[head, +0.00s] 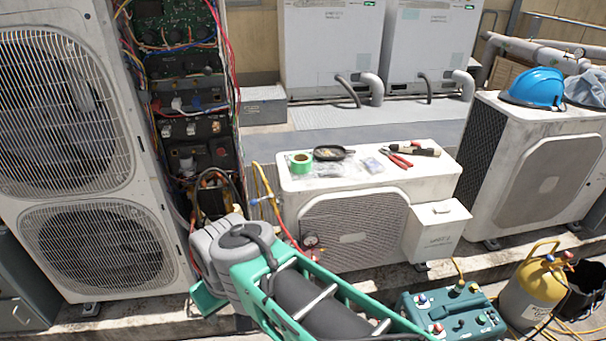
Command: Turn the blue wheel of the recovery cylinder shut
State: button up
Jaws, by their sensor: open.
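The recovery cylinder (531,296), grey with a yellow top and carrying handle, stands upright at the lower right. A small blue wheel (549,258) shows at its top, beside a red fitting. Whether the wheel is open or shut cannot be told at this size. My arm, green and grey, reaches in from the bottom middle, well left of the cylinder. My gripper does not show in the head view.
A green recovery machine (456,316) with coloured knobs stands left of the cylinder, and a black bucket (584,292) right of it. Yellow hoses lie around them. A low condenser (352,232) carrying tools and a tall open condenser (75,150) stand behind my arm.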

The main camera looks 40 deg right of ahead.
aim_at(549, 258)
jog(key=z, duration=4.25)
jog(key=k, duration=1.3)
jog(key=z, duration=0.95)
jog(key=i, duration=1.5)
jog(key=u, duration=0.3)
jog(key=i, duration=2.85)
jog(key=u, duration=0.75)
jog(key=i, duration=1.55)
jog(key=u, duration=0.8)
